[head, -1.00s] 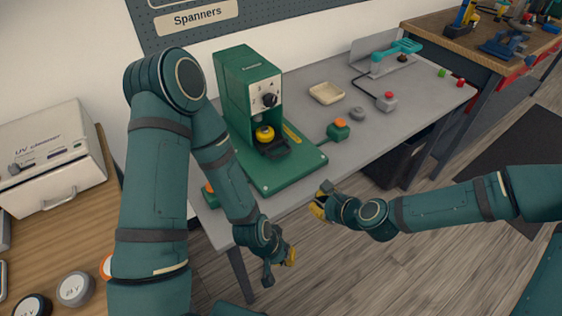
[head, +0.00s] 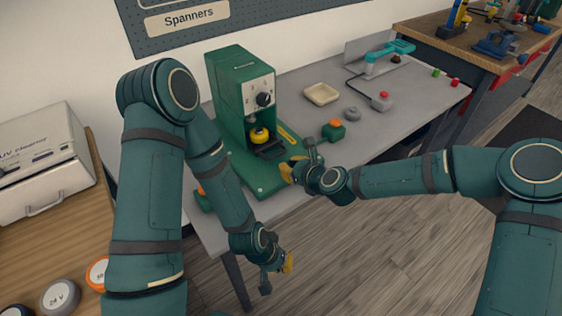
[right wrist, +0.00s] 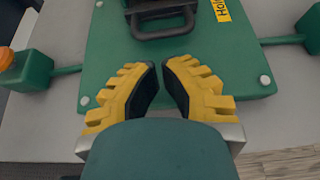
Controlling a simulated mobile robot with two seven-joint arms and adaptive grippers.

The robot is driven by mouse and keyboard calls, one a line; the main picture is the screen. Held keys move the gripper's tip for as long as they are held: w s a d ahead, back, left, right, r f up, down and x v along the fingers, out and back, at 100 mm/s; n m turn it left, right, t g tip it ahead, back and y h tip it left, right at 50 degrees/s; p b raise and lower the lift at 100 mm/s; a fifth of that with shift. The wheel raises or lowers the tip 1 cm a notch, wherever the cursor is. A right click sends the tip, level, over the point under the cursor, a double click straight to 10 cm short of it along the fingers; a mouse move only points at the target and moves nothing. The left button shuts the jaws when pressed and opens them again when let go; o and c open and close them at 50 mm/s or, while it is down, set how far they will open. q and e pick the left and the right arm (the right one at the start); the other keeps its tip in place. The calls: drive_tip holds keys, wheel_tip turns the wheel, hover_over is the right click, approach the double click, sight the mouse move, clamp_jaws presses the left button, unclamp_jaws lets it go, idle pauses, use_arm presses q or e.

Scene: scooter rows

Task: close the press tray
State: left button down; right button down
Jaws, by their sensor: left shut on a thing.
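The green press (head: 240,90) stands on the grey bench. Its dark tray (head: 270,152) sticks out at the front, low on the green base plate (head: 258,180). The tray's black handle (right wrist: 163,35) shows at the top of the right wrist view. A yellow round part (head: 258,135) sits just behind it. My right gripper (head: 287,172) is over the front of the base plate, short of the handle; its fingertips (right wrist: 160,65) are close together with a narrow gap and nothing between them. My left gripper (head: 289,262) hangs before the bench edge, shut; what it holds cannot be made out.
Green boxes with orange buttons (head: 333,129) (right wrist: 8,60) flank the base plate. A white UV cleaner (head: 40,160) stands at the left.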

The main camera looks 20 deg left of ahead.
sight(268, 149)
drive_tip(key=x, duration=0.2)
drive_tip(key=r+x, duration=0.1)
drive_tip(key=x, duration=0.1)
drive_tip(key=shift+w+a+f+b, duration=0.15)
drive_tip(key=shift+w+a+b, duration=0.1)
drive_tip(key=shift+a+b, duration=0.1)
drive_tip(key=w+a, duration=0.1)
drive_tip(key=a, duration=0.1)
drive_tip(key=w+a, duration=0.2)
drive_tip(key=shift+d, duration=0.1)
idle(0.4)
